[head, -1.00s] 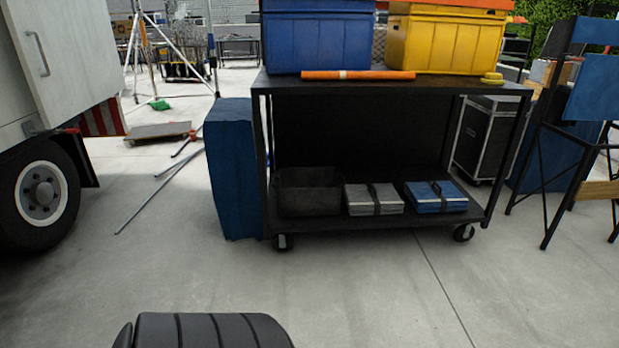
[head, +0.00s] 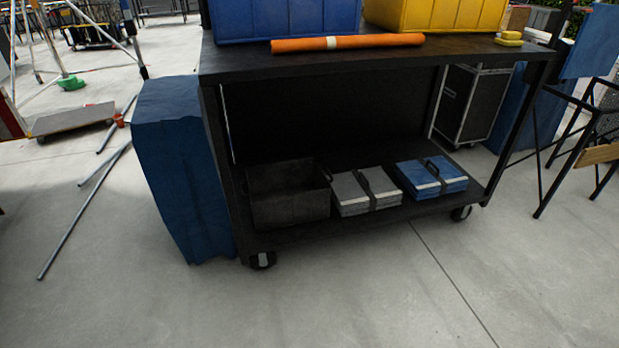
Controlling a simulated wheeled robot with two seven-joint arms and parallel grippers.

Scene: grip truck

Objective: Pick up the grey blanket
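The grey blanket (head: 366,193) lies folded with a dark strap and handle on the lower shelf of a black cart (head: 290,235). It sits between a dark open box (head: 290,208) on its left and a folded blue blanket (head: 431,176) on its right. Neither of my grippers shows in the head view.
The cart's upper shelf holds an orange roll (head: 347,42), a blue bin (head: 285,18), a yellow bin (head: 438,14) and yellow tape (head: 510,37). A tall blue padded block (head: 183,165) stands against the cart's left side. Metal poles (head: 85,215) lie at left. The floor in front is clear.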

